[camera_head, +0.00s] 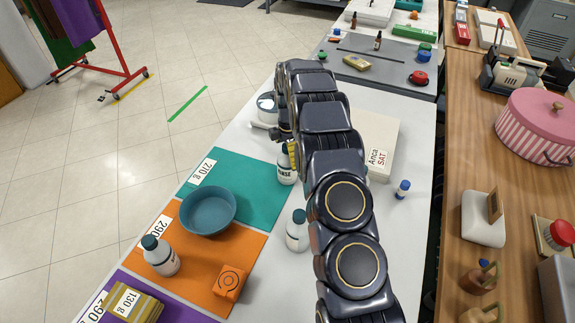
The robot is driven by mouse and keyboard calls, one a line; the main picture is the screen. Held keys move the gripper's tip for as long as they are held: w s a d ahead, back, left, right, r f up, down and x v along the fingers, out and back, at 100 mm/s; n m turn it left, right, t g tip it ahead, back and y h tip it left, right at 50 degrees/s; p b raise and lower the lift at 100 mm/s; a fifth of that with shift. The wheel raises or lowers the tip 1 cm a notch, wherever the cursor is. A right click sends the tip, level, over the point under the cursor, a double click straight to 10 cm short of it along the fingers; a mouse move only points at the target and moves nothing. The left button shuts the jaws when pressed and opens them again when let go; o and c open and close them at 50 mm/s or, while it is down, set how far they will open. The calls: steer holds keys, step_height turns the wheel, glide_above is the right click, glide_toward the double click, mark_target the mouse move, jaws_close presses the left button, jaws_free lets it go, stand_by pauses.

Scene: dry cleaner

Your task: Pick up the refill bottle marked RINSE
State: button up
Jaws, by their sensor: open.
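The RINSE bottle (285,173) is white with a dark cap and a printed label, partly readable as RINSE. It stands upright on the white table near the teal mat's right edge, partly covered by my arm. My gripper (284,138) is above it, at the bottle's top; it is open, but whether its fingers are around or touching the cap is hidden. Two similar white bottles with teal caps stand apart: one (297,237) left of my arm, one (164,262) on the orange mat.
A teal bowl (208,211) spans the teal and orange mats. An orange block (230,283) sits on the orange mat (200,285). A round white-based device (266,108) stands behind the bottle. A pale box (384,140) and small blue-capped bottle (402,190) lie right of my arm.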

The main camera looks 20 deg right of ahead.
steer(key=c, duration=1.4)
